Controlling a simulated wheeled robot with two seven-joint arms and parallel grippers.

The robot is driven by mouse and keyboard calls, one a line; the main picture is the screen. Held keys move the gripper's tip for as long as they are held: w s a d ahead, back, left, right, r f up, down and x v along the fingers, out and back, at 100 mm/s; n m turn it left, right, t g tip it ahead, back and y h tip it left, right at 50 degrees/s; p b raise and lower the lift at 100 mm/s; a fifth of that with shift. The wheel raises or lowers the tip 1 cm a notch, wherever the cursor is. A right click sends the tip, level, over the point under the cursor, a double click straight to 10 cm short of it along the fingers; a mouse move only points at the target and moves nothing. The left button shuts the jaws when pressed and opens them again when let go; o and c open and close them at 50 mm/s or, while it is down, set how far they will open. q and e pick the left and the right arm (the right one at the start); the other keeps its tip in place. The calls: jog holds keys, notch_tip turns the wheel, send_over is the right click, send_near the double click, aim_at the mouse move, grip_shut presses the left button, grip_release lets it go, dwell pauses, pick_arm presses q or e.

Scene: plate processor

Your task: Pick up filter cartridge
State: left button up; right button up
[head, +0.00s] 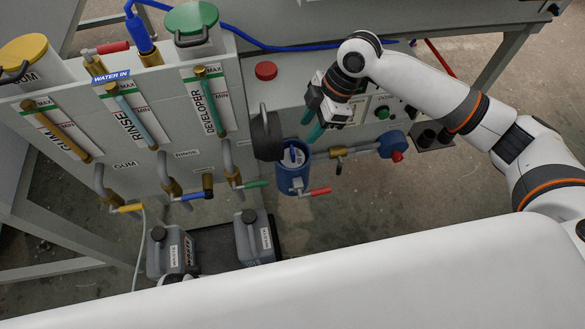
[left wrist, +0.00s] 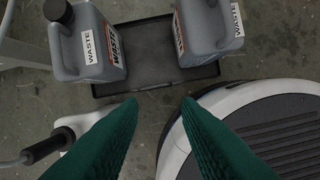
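A blue filter housing (head: 291,178) stands on the pipe line in the middle of the head view, with its top open. Inside it shows a light piece with a blue top, which looks like the filter cartridge (head: 293,156). My right gripper (head: 312,137) is above and just right of the housing, its green fingers pointing down. The gap between these fingers is not clear, and I see nothing held. My left gripper (left wrist: 159,104) is open and empty in the left wrist view, over the floor near the waste canisters.
A red-handled valve (head: 314,191) and a blue pump (head: 392,145) lie close by. Waste canisters (head: 254,238) stand on a black tray (left wrist: 152,83). The machine's tanks and pipes fill the left side.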

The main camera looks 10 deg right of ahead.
aim_at(293, 149)
jog(key=x, duration=0.4)
jog(key=shift+b, duration=0.35)
jog(key=x, duration=0.2)
jog(key=b+x, duration=0.1)
jog(key=x, duration=0.1)
jog(key=shift+s+a+f, duration=0.15)
jog(key=shift+a+f, duration=0.05)
jog(key=shift+a, duration=0.35)
jog(key=shift+a+f, duration=0.15)
jog(key=shift+f, duration=0.2)
pick_arm(q)
notch_tip(293, 149, up, 8)
jog(key=w, duration=0.1)
jog(key=shift+w+f, duration=0.15)
jog(key=shift+w, duration=0.1)
pick_arm(e)
grip_shut()
